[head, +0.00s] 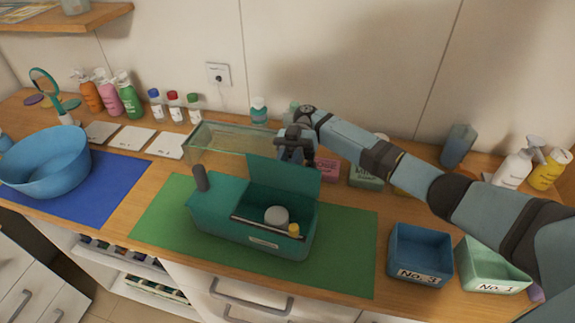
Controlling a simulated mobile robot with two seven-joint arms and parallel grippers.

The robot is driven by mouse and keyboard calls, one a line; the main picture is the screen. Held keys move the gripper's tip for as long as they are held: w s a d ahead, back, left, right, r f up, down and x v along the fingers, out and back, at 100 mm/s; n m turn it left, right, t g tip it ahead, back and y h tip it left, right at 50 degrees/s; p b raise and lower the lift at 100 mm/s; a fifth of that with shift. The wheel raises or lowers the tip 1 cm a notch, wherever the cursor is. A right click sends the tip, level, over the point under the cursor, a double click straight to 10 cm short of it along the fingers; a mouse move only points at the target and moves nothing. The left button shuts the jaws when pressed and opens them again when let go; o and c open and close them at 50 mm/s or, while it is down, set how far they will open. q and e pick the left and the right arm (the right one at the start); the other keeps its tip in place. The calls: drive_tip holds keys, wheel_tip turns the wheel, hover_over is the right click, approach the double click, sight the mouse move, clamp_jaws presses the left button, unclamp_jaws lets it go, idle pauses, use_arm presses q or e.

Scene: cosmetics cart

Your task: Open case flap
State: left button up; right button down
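The teal case (215,218) stands on a green mat (345,255) in the middle of the counter. Its flap (283,180) stands raised at the back of the right compartment. Inside are a grey round item (276,215), a small yellow-capped item (294,230) and a thin dark rod across the opening. A dark upright post (200,178) rises from the case's left part. My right gripper (296,155) points down just behind the flap's top edge. Its fingertips are partly hidden by the flap, so contact and opening are unclear. My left gripper is not in view.
A glass tray (215,140) sits behind the case, close to my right gripper. A blue bowl (45,165) stands on a blue mat at left. Blue and green bins (420,256) (490,268) stand at front right, below my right arm. Bottles line the wall.

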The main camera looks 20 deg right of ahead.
drive_tip(key=shift+f, duration=0.1)
drive_tip(key=c, duration=0.9)
unclamp_jaws()
drive_tip(key=b+v, duration=0.4)
drive_tip(key=v, duration=0.3)
drive_tip(key=shift+w+d+b, duration=0.1)
drive_tip(key=shift+w+b, duration=0.05)
drive_tip(key=shift+b, duration=0.2)
